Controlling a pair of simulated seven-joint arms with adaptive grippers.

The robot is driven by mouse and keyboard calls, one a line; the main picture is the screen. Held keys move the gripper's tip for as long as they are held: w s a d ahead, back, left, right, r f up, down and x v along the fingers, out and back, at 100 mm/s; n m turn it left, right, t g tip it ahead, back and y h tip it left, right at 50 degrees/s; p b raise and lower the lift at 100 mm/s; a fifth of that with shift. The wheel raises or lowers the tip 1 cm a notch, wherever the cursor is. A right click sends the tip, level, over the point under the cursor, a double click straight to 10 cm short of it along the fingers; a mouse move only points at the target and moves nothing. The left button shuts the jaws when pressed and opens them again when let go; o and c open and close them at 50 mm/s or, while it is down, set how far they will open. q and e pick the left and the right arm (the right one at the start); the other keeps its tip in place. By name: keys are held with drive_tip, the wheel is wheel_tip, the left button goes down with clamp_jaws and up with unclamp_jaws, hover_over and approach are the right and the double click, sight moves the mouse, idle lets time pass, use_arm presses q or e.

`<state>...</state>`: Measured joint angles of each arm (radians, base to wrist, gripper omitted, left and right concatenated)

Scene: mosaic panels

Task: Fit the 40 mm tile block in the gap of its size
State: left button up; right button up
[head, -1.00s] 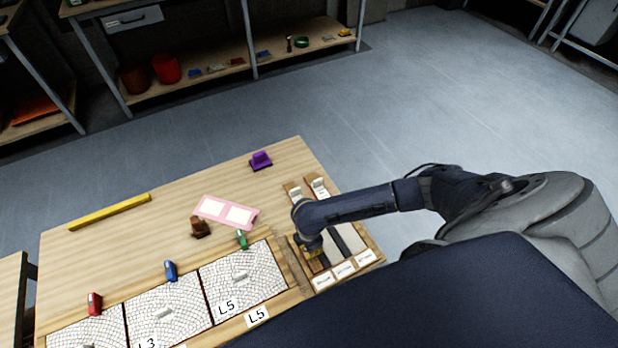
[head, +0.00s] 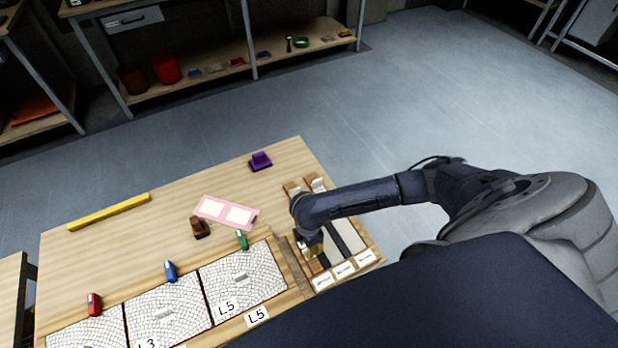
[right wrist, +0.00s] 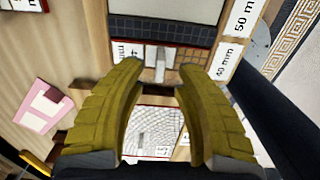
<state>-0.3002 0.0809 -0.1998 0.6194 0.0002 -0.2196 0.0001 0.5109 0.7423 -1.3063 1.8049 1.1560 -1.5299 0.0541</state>
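My right gripper (head: 314,251) is low over the tray with the labelled strips at the right of the table. In the right wrist view its yellow fingers (right wrist: 161,68) are apart. A pale upright handle (right wrist: 160,70) of a small tile block shows between and beyond the fingertips, with no clear contact. The block's size cannot be read. A label reading 40 mm (right wrist: 225,60) lies right of the fingers, and a 50 mm label (right wrist: 243,15) is above it. In the head view the gripper and arm hide part of the tray. My left gripper is not in view.
Two blocks with pale handles (head: 318,185) stand at the tray's far end. Mosaic panels (head: 244,279) lie to the left, with green (head: 242,240), blue (head: 170,271) and red (head: 94,304) objects along them. A brown block (head: 199,227), pink card (head: 211,207) and purple block (head: 260,161) lie behind.

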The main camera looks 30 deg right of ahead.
wheel_tip(320, 180, up, 8)
idle(0.4)
idle(0.3)
